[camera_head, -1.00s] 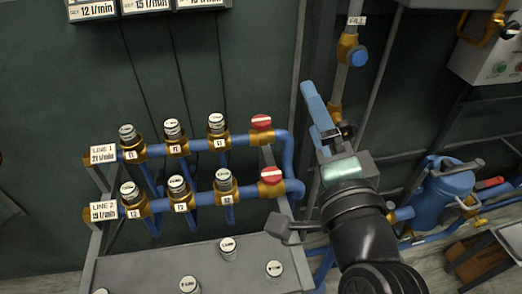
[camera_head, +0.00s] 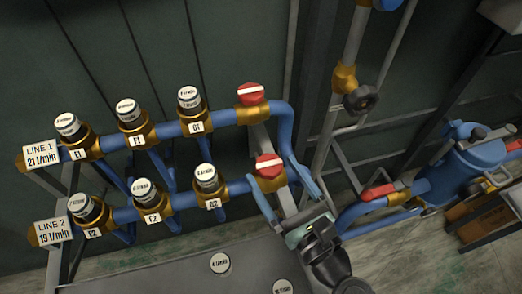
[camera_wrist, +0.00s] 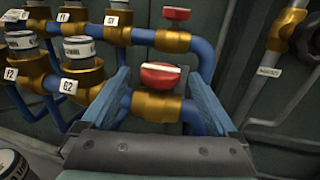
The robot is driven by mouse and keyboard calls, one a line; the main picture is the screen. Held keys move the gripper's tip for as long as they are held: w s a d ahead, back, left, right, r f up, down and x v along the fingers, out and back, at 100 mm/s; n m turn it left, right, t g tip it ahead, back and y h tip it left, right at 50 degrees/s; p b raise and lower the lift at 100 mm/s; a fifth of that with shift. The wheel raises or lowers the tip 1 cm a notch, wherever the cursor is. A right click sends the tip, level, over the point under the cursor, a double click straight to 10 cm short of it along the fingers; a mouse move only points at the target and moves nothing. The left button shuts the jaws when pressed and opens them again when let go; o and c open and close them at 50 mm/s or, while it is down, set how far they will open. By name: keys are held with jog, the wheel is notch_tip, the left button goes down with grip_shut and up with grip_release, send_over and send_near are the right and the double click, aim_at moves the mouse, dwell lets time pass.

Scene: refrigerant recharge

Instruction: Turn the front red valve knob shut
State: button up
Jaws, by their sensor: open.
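The front red valve knob (camera_head: 269,165) sits on a brass body at the right end of the LINE 2 pipe, with a white bar across its top. It also shows in the wrist view (camera_wrist: 162,75). My gripper (camera_head: 278,178) is open, its two blue fingers spread to either side of this knob in the wrist view; I cannot tell whether they touch it. The back red knob (camera_head: 250,94) stands at the right end of the LINE 1 pipe, with its white bar also crosswise, and shows beyond my fingers in the wrist view (camera_wrist: 176,14).
Several silver-capped fittings, such as G2 (camera_head: 208,180) and G1 (camera_head: 191,104), stand left of the knobs. A blue pipe bend (camera_head: 283,125) is close by on the right. A grey bench top (camera_head: 170,270) with loose caps lies in front. A black handwheel (camera_head: 360,99) is at the upper right.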

aim_at(263, 155)
jog(key=x, duration=0.6)
jog(key=shift+w, duration=0.1)
jog(key=c, duration=1.4)
